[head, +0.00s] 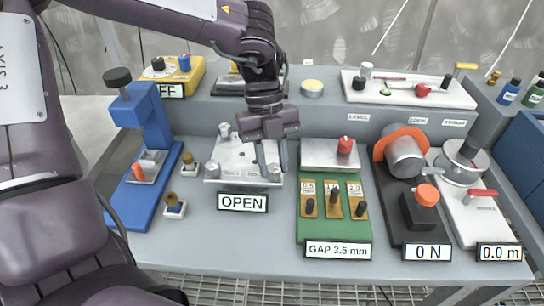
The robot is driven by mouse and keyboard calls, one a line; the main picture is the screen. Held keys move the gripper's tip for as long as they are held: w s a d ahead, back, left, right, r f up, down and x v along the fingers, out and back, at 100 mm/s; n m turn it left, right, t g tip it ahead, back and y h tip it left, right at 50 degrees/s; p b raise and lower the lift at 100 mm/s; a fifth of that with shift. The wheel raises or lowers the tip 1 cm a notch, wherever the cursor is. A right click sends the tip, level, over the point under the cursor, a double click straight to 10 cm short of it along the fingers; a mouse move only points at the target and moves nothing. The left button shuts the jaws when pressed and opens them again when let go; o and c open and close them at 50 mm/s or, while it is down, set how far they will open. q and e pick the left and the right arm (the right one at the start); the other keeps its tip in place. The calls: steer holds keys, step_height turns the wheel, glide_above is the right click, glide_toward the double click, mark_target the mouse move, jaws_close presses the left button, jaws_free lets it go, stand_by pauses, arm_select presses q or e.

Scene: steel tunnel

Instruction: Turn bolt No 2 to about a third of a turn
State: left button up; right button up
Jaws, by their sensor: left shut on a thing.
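A pale steel plate (240,160) with bolts lies behind a sign (242,203) reading OPEN. One bolt (224,131) stands at its back, another bolt (212,171) at its front left. A third bolt (274,173) is at the front right, partly covered by my fingers. No bolt number is readable, so I cannot tell which is No 2. My left gripper (272,164) points down over the plate's right side, shut on the front right bolt. How far that bolt is turned cannot be seen. My right gripper is not in view.
A blue press (150,130) and small blocks stand left of the plate. A green gap board (333,228) is close on its right. A black force stand (405,240) and a valve unit (465,165) are further right. A raised shelf (330,112) runs behind.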

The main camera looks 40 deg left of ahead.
arm_select(q)
steer(key=shift+w+m, duration=0.1)
steer(key=shift+m, duration=0.7)
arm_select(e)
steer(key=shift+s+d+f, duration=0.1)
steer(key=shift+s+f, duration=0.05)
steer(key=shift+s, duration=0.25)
arm_select(q)
steer(key=o, duration=1)
steer(key=shift+w+a+r, duration=0.1)
steer(key=shift+r, duration=0.25)
steer(key=shift+p+v, duration=1.15)
steer(key=shift+v, duration=2.35)
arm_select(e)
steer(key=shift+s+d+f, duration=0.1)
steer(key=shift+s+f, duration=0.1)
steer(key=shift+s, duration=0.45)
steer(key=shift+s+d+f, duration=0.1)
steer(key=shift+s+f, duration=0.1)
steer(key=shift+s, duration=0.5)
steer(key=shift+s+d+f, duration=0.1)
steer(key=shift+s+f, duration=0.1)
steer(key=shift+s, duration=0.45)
arm_select(q)
steer(key=shift+w+r, duration=0.1)
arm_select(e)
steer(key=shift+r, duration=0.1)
